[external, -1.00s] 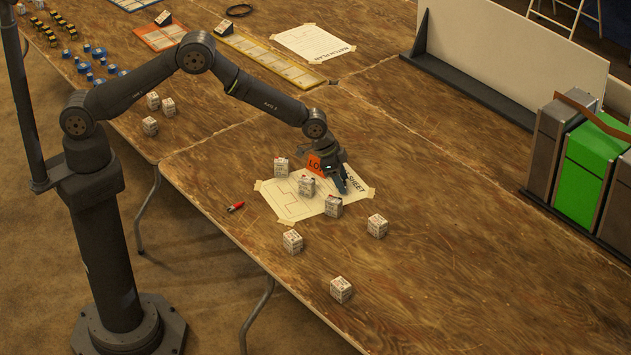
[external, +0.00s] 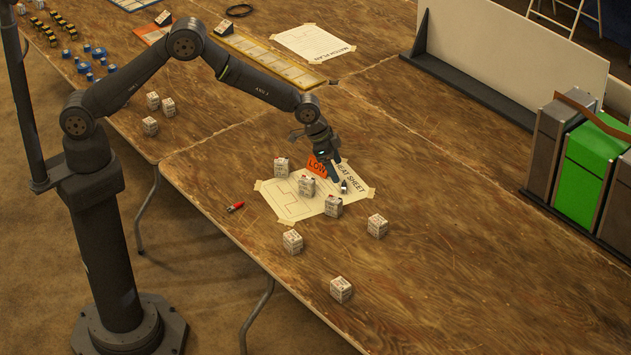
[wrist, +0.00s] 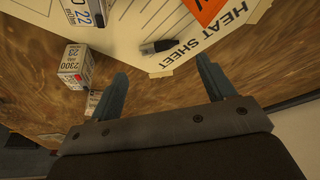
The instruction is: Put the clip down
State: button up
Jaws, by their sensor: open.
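A small clip (wrist: 160,46), dark at one end and silvery at the other, lies on the white heat sheet (wrist: 133,35), near the sheet's printed title. It also shows in the external view (external: 344,188) just beyond my fingertips. My gripper (wrist: 162,68) is open, with nothing between its two blue-grey fingers, and the clip is apart from them. In the external view my gripper (external: 331,172) hangs over the sheet, pointing down. A red clip-like piece (external: 236,206) lies on bare wood left of the sheet.
An orange LOW tag (external: 317,167) stands on the sheet beside my gripper. Several white labelled cubes stand on and around the sheet, one at its front edge (external: 333,206) and one to its right (external: 377,226). The wooden table (external: 450,190) is clear to the right.

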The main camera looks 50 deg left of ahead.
aim_at(344, 185)
jog(key=v, duration=0.6)
jog(key=shift+r, duration=0.3)
jog(key=shift+s+f, duration=0.1)
jog(key=x, duration=1.2)
jog(key=shift+f, duration=0.15)
jog(key=shift+r, duration=0.2)
